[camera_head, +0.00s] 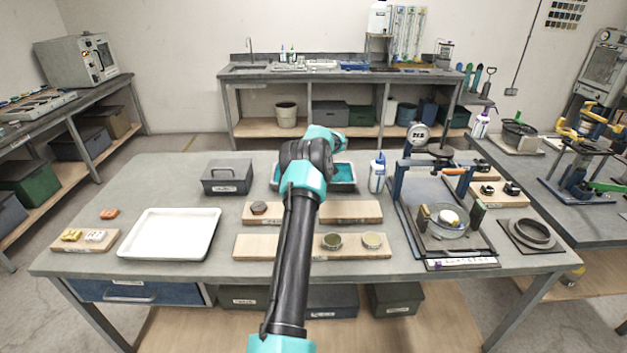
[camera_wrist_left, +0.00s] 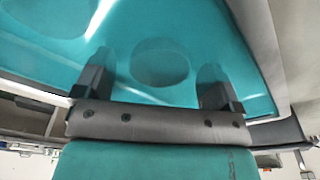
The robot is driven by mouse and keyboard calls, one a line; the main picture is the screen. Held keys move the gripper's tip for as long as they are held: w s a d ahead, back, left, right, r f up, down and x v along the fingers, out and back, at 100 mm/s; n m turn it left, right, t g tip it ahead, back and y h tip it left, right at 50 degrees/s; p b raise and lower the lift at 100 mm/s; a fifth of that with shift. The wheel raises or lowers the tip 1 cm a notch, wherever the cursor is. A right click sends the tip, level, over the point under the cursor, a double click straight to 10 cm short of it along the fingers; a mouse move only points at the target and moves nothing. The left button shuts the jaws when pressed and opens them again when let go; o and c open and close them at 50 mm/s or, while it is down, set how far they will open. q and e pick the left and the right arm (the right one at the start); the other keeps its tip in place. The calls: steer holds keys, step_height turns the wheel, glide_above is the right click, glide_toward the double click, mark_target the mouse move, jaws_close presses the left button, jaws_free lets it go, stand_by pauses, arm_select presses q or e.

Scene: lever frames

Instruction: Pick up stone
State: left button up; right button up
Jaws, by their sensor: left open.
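A teal basin (camera_head: 343,178) with a grey rim stands at the back middle of the table, partly hidden by my left arm. Its teal inside (camera_wrist_left: 60,35) fills much of the left wrist view. A rounded oval shape (camera_wrist_left: 160,66), possibly the stone, shows there, tinted teal and blurred; I cannot tell whether it is under liquid.
A white tray (camera_head: 170,234) and a grey toolbox (camera_head: 228,177) stand to the left. A white bottle (camera_head: 377,172) stands right beside the basin. Wooden boards (camera_head: 285,246) with small round tins lie in front. A framed rig with a glass bowl (camera_head: 447,222) is at the right.

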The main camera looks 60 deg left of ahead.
stand_by(0.4)
arm_select(q)
steer(key=c, duration=1)
